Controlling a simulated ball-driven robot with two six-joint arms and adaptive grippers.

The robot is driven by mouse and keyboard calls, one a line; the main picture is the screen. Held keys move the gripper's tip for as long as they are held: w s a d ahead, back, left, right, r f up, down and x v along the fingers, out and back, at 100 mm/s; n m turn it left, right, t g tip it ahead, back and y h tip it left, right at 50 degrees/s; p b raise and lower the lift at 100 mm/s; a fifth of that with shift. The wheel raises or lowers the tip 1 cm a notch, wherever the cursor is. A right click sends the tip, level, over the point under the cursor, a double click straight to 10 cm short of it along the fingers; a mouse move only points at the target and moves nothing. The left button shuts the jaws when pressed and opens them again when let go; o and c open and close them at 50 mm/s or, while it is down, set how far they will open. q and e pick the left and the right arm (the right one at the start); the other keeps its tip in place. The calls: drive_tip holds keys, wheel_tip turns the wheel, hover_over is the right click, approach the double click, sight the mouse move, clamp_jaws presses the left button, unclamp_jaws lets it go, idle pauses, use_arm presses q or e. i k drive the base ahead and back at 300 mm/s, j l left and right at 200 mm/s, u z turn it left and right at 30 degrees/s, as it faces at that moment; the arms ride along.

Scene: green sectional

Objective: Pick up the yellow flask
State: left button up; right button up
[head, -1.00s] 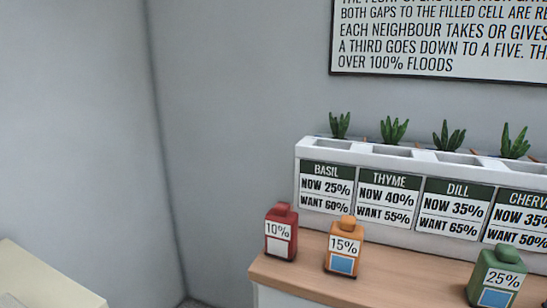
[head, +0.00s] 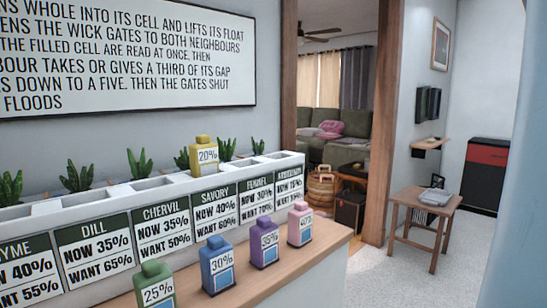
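The yellow flask (head: 204,155), labelled 20%, stands upright on top of the white planter (head: 298,158), above the SAVORY label (head: 214,207). I cannot tell whether its base is sunk into a cell. Neither of my grippers is in view, and nothing is touching the flask.
On the wooden counter (head: 245,291) in front of the planter stand a green flask (head: 155,284), a blue flask (head: 217,264), a purple flask (head: 264,243) and a pink flask (head: 300,224). Past the counter's right end, carpet (head: 380,285) is clear up to a small wooden table (head: 425,203).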

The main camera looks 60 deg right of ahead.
sight(203, 155)
drive_tip(key=z, duration=1.4)
drive_tip(key=i+l+u, duration=0.1)
drive_tip(key=l+u, duration=0.2)
drive_tip(key=u, duration=0.15)
drive_tip(key=i+l+u, duration=0.1)
drive_tip(key=l+u, duration=0.55)
drive_tip(key=u, duration=0.25)
